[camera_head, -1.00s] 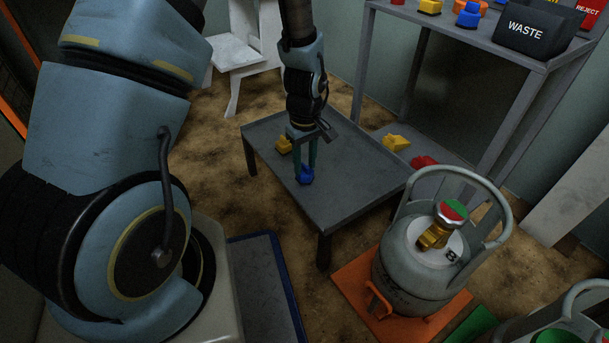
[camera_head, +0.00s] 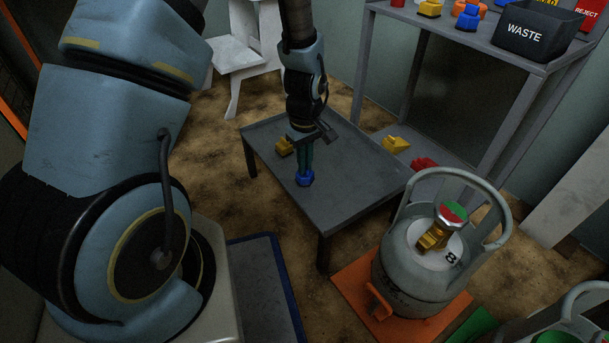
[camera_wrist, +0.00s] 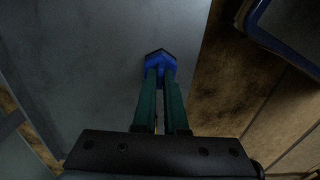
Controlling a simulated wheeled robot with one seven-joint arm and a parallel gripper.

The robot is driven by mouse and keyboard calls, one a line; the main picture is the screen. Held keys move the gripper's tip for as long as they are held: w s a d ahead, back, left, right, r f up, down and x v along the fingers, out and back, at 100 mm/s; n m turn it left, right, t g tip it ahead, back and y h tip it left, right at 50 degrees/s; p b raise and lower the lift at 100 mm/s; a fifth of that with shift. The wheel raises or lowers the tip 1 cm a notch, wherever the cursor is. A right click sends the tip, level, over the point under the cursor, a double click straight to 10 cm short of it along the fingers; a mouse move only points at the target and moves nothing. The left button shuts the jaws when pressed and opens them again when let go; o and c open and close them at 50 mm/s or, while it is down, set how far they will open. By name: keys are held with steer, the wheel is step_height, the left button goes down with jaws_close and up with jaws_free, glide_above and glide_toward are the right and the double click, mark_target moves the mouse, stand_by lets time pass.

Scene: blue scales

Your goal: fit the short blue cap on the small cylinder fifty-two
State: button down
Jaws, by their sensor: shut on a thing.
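A blue cap (camera_head: 304,180) is at the low grey table (camera_head: 345,190), between the fingertips of my gripper (camera_head: 304,169). My gripper points down and is shut on the cap. The wrist view also shows the blue cap (camera_wrist: 159,62) between the two green fingers; their tips cover part of it. I cannot tell whether the cap touches the table top. A grey gas cylinder (camera_head: 420,270) stands upright on an orange platform (camera_head: 352,278) at the right front. It has a brass valve (camera_head: 434,238) with a red and green top. A partly seen mark on it looks like an 8.
A yellow cap (camera_head: 284,147) lies on the table behind my gripper. Yellow (camera_head: 397,144) and red (camera_head: 424,163) pieces lie on the shelf's lower level. A WASTE bin (camera_head: 538,30) stands on the upper shelf. Another cylinder (camera_head: 575,318) is at the lower right.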

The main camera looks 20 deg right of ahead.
steer(key=shift+r+p, duration=1.95)
